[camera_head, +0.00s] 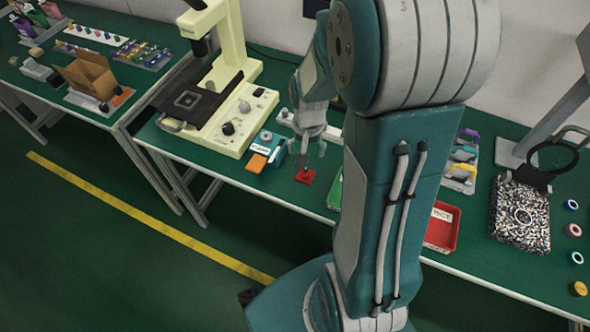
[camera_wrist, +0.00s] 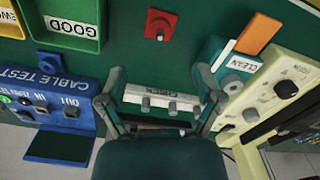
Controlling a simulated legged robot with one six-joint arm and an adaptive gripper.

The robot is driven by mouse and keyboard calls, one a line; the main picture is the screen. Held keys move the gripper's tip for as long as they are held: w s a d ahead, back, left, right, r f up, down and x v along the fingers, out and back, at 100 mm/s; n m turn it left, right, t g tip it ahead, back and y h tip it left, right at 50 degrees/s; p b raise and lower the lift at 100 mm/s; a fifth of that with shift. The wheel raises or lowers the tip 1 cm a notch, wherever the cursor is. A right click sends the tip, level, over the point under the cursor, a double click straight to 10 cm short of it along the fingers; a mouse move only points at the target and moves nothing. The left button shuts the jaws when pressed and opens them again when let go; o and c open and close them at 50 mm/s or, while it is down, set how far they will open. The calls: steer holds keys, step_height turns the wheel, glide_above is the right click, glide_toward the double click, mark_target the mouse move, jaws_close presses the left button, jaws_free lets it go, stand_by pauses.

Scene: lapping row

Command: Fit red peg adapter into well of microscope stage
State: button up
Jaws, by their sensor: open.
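The red peg adapter (camera_head: 305,176), a flat red square with a small peg on top, lies on the green bench top near its front edge. It also shows at the top of the wrist view (camera_wrist: 160,24). The black microscope stage (camera_head: 200,107) is on the cream microscope (camera_head: 243,115) to the left. A square outline marks the well (camera_head: 187,99) in the stage, and it looks empty. My gripper (camera_head: 310,152) is above the bench, just behind and above the adapter. In the wrist view my gripper (camera_wrist: 160,98) has its fingers spread, with nothing between them.
A teal box labelled CLEAN (camera_wrist: 232,64) and an orange block (camera_head: 257,163) lie between adapter and microscope. A fixture with knobs (camera_wrist: 162,98) is beneath the fingers. A red bin (camera_head: 441,229) is further right.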

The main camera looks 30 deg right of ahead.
mark_target(306, 172)
step_height(306, 172, down, 6)
steer(key=shift+r, duration=0.1)
steer(key=shift+w+d+f, duration=0.1)
steer(key=shift+w+f, duration=0.05)
steer(key=shift+f, duration=0.75)
steer(key=shift+w+d+f, duration=0.1)
steer(key=shift+w+f, duration=0.05)
steer(key=shift+f, duration=0.75)
steer(key=shift+w+d+f, duration=0.1)
steer(key=shift+w+f, duration=0.05)
steer(key=shift+f, duration=0.75)
jaws_close()
